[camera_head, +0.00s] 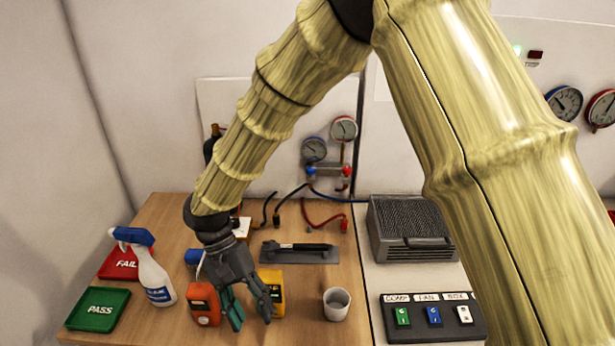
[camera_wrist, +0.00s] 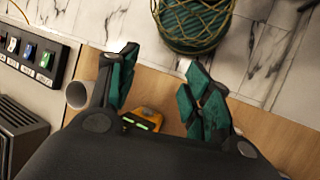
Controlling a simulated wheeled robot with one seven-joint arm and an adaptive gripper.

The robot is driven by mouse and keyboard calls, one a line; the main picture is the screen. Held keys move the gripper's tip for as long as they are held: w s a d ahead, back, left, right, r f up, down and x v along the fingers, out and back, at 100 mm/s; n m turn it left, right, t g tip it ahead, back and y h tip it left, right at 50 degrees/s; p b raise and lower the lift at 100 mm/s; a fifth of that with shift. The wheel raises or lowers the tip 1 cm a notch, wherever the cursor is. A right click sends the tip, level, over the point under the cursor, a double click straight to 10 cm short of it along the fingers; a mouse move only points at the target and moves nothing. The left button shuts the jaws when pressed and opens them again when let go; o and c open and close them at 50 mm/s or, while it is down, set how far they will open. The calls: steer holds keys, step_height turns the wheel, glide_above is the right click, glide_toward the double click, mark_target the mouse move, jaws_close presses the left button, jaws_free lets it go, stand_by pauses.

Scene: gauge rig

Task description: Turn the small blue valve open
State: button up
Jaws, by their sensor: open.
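The small blue valve (camera_head: 311,171) is a blue knob on the left of the gauge manifold (camera_head: 329,168) at the back wall, beside a red knob (camera_head: 347,171). Two round gauges (camera_head: 329,140) sit above them. My gripper (camera_head: 249,314) is open and empty, pointing down over the front of the wooden table, well in front of and below the valve. Its teal fingers (camera_wrist: 160,62) are spread in the wrist view, with a yellow device (camera_wrist: 143,120) partly visible behind them. The valve is not in the wrist view.
An orange device (camera_head: 204,304) and the yellow device flank my gripper. A spray bottle (camera_head: 155,275), red FAIL tray (camera_head: 118,264), green PASS tray (camera_head: 97,309), cup (camera_head: 337,304), dark tool tray (camera_head: 300,255), switch panel (camera_head: 432,318) and grey vented box (camera_head: 410,230) stand around. Hoses (camera_head: 318,218) lie below the manifold.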

steer(key=w+r, duration=0.2)
steer(key=w, duration=0.1)
steer(key=m+t+y, duration=0.2)
steer(key=m+t, duration=0.4)
steer(key=t, duration=0.3)
glide_toward(311, 168)
steer(key=shift+p+x, duration=1.2)
steer(key=shift+x, duration=3.25)
steer(key=shift+s, duration=0.1)
steer(key=c, duration=1)
